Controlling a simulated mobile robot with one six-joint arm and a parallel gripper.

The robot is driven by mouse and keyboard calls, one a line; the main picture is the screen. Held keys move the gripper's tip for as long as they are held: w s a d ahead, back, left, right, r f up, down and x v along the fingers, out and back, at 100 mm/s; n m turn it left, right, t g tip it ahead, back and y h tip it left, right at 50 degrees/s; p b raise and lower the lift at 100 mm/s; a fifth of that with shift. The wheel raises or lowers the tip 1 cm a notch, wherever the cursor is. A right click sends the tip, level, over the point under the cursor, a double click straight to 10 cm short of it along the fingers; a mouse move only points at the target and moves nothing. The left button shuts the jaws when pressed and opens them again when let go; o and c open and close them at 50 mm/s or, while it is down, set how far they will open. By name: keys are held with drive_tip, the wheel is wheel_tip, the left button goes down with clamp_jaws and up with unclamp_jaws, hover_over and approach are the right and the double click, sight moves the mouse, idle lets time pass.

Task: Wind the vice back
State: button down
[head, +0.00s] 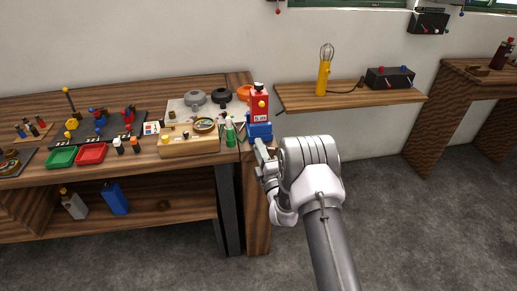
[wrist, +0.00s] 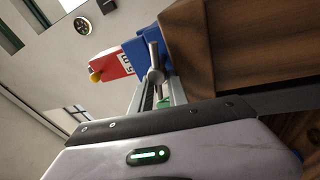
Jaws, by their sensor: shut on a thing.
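The blue vice (head: 259,131) stands at the right front corner of the workbench, and also shows in the wrist view (wrist: 133,50). A red block (head: 260,93) with a white label and a yellow knob sits upright in or on it. My gripper (head: 259,147) is at the vice's front, low on the side facing me. In the wrist view my gripper (wrist: 155,86) is shut on the grey vice handle (wrist: 153,55), which runs between the fingers. The fingers hide part of the handle, and how far the jaws are apart cannot be told.
The workbench (head: 50,172) holds a green tray (head: 61,157), a red tray (head: 91,153), a wooden block (head: 190,146) and a green bottle (head: 229,132) close left of the vice. A wall shelf (head: 350,97) with a yellow lamp (head: 323,75) is right. Floor (head: 385,210) is clear right of my arm.

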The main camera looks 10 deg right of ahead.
drive_tip(key=shift+d+f, duration=0.15)
drive_tip(key=shift+d, duration=0.1)
idle(0.3)
drive_tip(key=c, duration=1.6)
unclamp_jaws()
